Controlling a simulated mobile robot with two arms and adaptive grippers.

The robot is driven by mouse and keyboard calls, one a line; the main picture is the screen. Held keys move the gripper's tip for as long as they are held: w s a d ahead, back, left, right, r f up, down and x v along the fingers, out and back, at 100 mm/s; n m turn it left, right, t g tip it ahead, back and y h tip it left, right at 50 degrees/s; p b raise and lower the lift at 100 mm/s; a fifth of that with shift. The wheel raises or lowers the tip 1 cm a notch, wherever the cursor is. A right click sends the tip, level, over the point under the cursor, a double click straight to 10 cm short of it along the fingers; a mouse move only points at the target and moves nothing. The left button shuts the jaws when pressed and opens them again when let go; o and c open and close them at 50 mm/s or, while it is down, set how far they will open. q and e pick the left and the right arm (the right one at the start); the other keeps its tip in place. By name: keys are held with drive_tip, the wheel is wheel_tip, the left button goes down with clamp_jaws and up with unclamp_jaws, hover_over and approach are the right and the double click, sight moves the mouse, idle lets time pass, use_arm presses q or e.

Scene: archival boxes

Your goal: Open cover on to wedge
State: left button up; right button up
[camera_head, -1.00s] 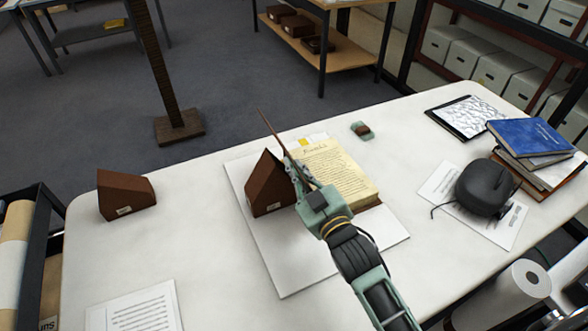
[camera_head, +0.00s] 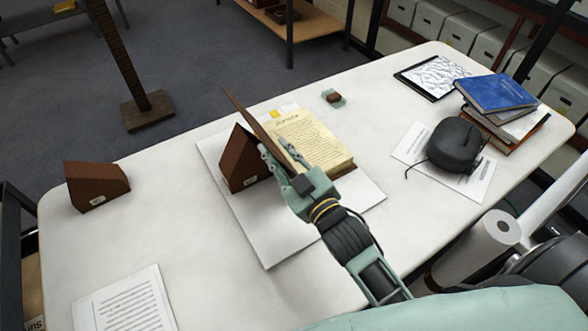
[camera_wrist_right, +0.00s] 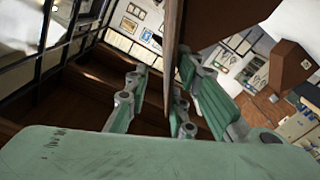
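The open book (camera_head: 312,141) lies on a white board (camera_head: 262,240) with its text page facing up. Its brown cover (camera_head: 250,117) stands steeply raised at the book's left side, leaning left. A dark brown wedge (camera_head: 240,161) stands on the board just left of the cover. I cannot tell if they touch. My right gripper (camera_head: 279,150) is open, with one finger on either side of the cover. In the right wrist view the cover (camera_wrist_right: 172,60) runs between the spread fingers, close to the right one, with a gap to the left one. My left gripper is not in view.
A second brown wedge (camera_head: 97,185) sits at the table's left end. A printed sheet (camera_head: 125,300) lies at the front left. A small green-brown item (camera_head: 333,97) lies behind the book. A black bag-like object (camera_head: 455,146) and stacked books (camera_head: 505,93) are on the right.

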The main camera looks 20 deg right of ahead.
drive_tip(key=s+d, duration=0.1)
drive_tip(key=s, duration=0.7)
drive_tip(key=shift+d, duration=0.25)
